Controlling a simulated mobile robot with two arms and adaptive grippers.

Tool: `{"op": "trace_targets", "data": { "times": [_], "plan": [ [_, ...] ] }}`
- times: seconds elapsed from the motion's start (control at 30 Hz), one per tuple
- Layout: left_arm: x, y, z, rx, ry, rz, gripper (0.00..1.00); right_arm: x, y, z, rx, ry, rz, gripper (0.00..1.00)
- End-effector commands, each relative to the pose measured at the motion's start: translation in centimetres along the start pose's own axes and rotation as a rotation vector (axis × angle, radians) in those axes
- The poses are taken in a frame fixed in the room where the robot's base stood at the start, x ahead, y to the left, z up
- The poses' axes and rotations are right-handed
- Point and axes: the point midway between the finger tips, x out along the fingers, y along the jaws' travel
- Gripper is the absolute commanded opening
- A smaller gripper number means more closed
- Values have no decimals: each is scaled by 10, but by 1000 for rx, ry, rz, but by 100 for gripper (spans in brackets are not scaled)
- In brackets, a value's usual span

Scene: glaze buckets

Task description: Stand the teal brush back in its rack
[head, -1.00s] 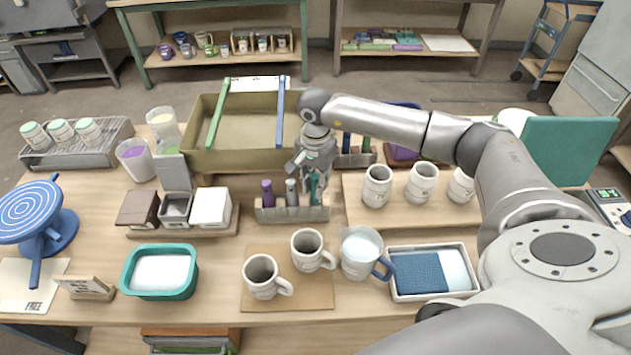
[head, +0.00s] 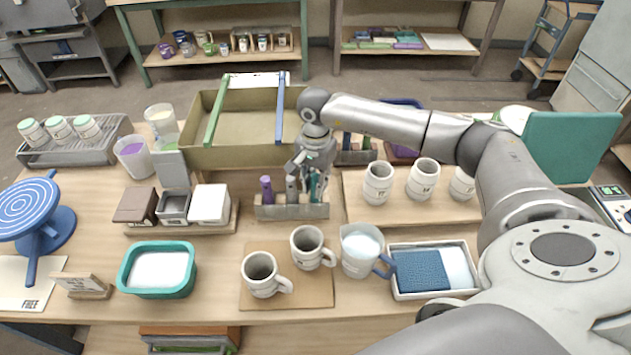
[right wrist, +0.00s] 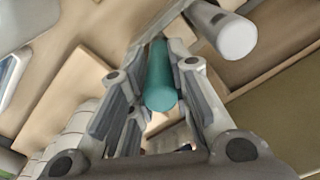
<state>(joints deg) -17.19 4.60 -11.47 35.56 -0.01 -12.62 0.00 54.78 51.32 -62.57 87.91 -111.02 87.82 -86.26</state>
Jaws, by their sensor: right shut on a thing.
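The teal brush (head: 315,186) is upright in the grip of my right gripper (head: 308,183), at the right end of the brush rack (head: 280,212). In the right wrist view the teal handle (right wrist: 160,80) stands between the two fingers, which are shut on it. A purple brush (head: 266,188) and a grey brush (head: 291,196) stand in the rack to its left. The grey handle also shows in the right wrist view (right wrist: 235,36). The teal brush's lower end is hidden by the rack front, so I cannot tell how deep it sits. My left gripper is not in view.
A deep tray (head: 250,157) lies behind the rack. Mugs (head: 262,275) stand on a board in front, with a jug (head: 360,250) beside them. More cups (head: 378,184) stand on a raised board at right. Lidded boxes (head: 210,204) are at left.

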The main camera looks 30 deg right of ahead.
Motion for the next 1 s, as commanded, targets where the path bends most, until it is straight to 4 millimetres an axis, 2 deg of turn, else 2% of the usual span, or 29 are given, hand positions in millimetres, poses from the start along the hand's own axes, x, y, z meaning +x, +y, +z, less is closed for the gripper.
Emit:
{"op": "trace_targets", "data": {
  "times": [1.0],
  "plan": [
    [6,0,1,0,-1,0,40,2,0,0,0,0,0,0]
  ]
}}
